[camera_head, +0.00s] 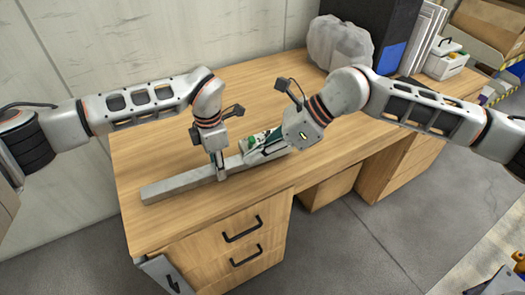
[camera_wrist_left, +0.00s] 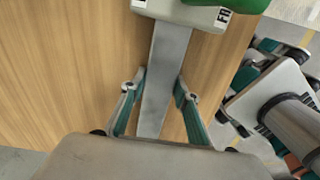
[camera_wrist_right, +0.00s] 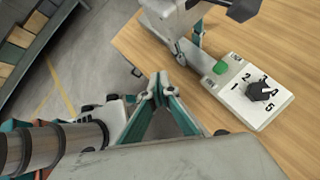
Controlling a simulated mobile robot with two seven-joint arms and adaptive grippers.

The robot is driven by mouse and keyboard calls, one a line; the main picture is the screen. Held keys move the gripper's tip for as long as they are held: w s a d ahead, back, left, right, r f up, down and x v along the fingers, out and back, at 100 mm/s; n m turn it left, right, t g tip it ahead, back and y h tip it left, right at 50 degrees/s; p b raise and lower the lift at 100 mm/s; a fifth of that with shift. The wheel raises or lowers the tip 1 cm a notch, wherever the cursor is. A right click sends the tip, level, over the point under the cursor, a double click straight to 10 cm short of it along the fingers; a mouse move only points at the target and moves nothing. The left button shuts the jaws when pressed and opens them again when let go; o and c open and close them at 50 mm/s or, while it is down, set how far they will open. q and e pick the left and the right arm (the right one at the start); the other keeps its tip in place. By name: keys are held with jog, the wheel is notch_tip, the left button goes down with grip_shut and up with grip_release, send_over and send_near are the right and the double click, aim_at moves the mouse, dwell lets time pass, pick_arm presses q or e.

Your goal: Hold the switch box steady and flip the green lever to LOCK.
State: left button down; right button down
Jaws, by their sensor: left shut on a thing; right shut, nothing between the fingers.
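The switch box (camera_wrist_right: 262,92) is pale, with a black rotary knob and numbers on its top in the right wrist view. The green lever (camera_wrist_right: 220,68) is at its end nearer my left gripper. A long grey bar (camera_head: 172,188) runs out from the box along the desk. My left gripper (camera_wrist_left: 158,88) is shut on this bar beside the box. My right gripper (camera_wrist_right: 158,86) is shut and empty, apart from the lever in its own wrist view. In the head view, my right wrist partly hides the box. The lever's full label is unreadable.
The wooden desk (camera_head: 150,150) has free room left of and behind the bar. The desk's front edge is close to the bar.

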jog(key=d+f+m+t+y, duration=0.7)
jog(key=d+f+m+y, duration=0.3)
jog(key=d+m, duration=0.3)
jog(key=m+y, duration=0.1)
jog(key=m, duration=0.1)
jog(key=shift+w+f+m, duration=0.2)
jog(key=shift+m, duration=0.1)
